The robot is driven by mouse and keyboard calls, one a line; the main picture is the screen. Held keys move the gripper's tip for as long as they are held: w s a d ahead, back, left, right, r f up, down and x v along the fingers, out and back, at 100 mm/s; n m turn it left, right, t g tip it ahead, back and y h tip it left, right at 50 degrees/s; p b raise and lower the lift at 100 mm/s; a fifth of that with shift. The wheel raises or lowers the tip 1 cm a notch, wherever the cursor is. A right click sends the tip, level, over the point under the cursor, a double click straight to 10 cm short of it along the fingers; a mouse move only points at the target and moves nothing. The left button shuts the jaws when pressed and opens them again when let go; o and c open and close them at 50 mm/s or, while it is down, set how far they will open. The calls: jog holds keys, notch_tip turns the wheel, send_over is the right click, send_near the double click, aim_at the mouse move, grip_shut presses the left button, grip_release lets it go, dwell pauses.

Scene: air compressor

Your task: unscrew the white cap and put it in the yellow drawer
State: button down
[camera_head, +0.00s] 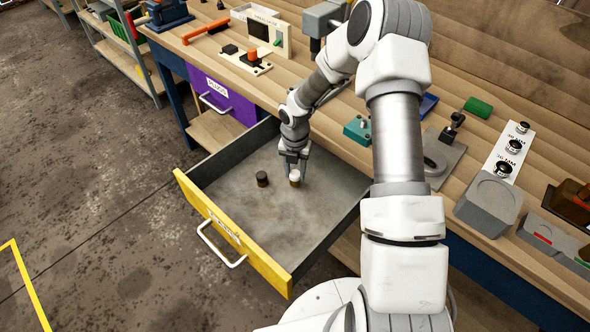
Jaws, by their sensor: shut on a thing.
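The yellow-fronted drawer (231,232) is pulled open below the workbench and shows its grey inside. My gripper (295,173) points down inside the drawer area and is shut on the white cap (295,176). The white cap has a white top and a brownish lower part. I cannot tell whether it touches the drawer floor. A black-topped brown cap (262,179) stands on the drawer floor to the left of the white cap.
A closed purple drawer (222,95) is to the left of the open one. The wooden workbench (330,100) behind carries several tools and fixtures. The drawer floor towards its yellow front is clear.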

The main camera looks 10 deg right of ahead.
jog(key=shift+f+b, duration=0.4)
jog(key=shift+f, duration=0.45)
jog(key=shift+c, duration=1.9)
grip_release()
jog(key=shift+r, duration=0.1)
jog(key=shift+r+p, duration=1.9)
jog(key=shift+r, duration=0.35)
